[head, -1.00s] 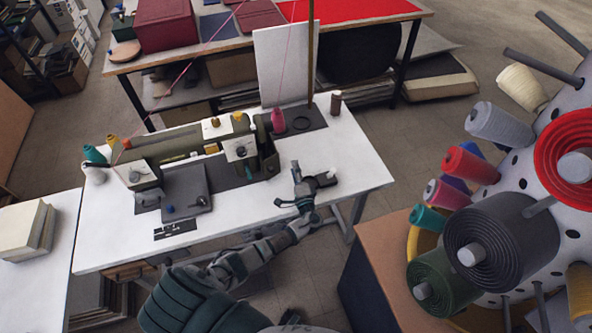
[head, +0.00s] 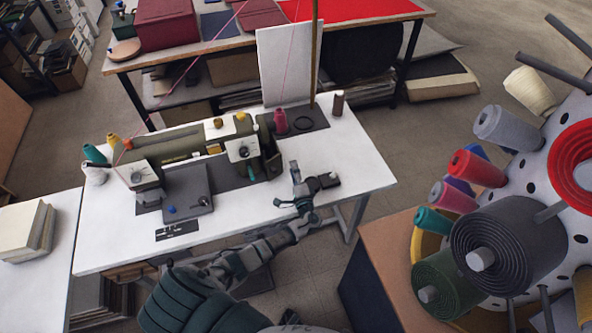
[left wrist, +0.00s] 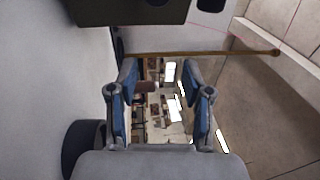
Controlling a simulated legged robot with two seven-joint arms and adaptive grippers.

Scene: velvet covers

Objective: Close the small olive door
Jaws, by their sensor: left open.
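The olive sewing machine (head: 170,146) stands on the white table. A small olive flap, which looks like the door (head: 272,164), shows at its right end, beside the white face plate. How far the door stands open is hard to tell. My left gripper (head: 316,181) is open and empty over the table, to the right of the door and apart from it. In the left wrist view my gripper's two blue-padded fingers (left wrist: 160,85) are spread with nothing between them. A dark olive part of the machine (left wrist: 130,10) shows at the top there. My right gripper is out of view.
A pink spool (head: 280,121) and a dark ring stand behind the door, with a brown spool (head: 338,103) farther right. A grey plate (head: 188,190) lies before the machine. A pegboard drum with thread spools (head: 505,240) is at right.

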